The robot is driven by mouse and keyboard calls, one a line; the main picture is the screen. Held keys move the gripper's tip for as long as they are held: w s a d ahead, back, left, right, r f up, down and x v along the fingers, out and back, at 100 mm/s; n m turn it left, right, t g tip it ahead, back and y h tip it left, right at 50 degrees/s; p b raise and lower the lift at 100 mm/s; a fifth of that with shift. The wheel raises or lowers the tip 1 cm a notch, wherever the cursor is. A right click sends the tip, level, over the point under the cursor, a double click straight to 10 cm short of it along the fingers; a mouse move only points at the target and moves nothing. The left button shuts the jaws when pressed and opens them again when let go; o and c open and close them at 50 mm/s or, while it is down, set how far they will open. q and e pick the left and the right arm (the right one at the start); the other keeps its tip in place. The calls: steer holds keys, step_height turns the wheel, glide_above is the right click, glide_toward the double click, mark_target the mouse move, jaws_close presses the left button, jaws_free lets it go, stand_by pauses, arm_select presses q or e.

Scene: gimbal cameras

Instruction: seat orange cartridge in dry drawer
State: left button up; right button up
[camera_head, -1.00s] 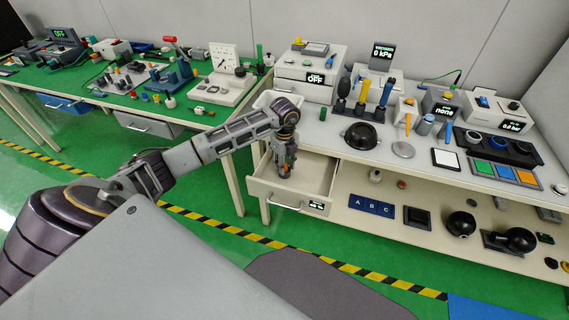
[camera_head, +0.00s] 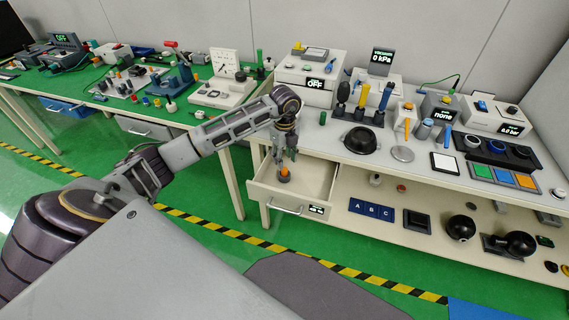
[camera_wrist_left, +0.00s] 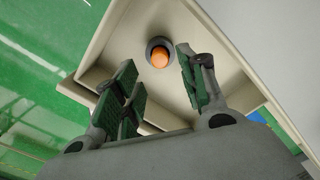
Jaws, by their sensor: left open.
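The orange cartridge (camera_head: 285,172) stands upright in a grey round holder on the floor of the open dry drawer (camera_head: 318,182), near its left side. In the left wrist view the cartridge (camera_wrist_left: 159,58) shows its orange top inside the dark grey ring, and the drawer's cream wall (camera_wrist_left: 113,38) runs beside it. My left gripper (camera_head: 285,152) is above the cartridge, with its fingers spread. In the wrist view its green-padded fingers (camera_wrist_left: 156,68) are apart, one on each side of the cartridge, with nothing held. How deep the cartridge sits is hard to tell. My right gripper is out of view.
The bench top (camera_head: 335,138) above the drawer carries a black bowl (camera_head: 360,139), several upright tools and instrument boxes. A lower shelf (camera_head: 400,190) to the right holds an ABC plate (camera_head: 371,211) and black round parts. The drawer's right side is empty.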

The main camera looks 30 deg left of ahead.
mark_target(285, 169)
arm_select(q)
step_height(285, 169, up, 7)
steer(key=shift+f, duration=0.15)
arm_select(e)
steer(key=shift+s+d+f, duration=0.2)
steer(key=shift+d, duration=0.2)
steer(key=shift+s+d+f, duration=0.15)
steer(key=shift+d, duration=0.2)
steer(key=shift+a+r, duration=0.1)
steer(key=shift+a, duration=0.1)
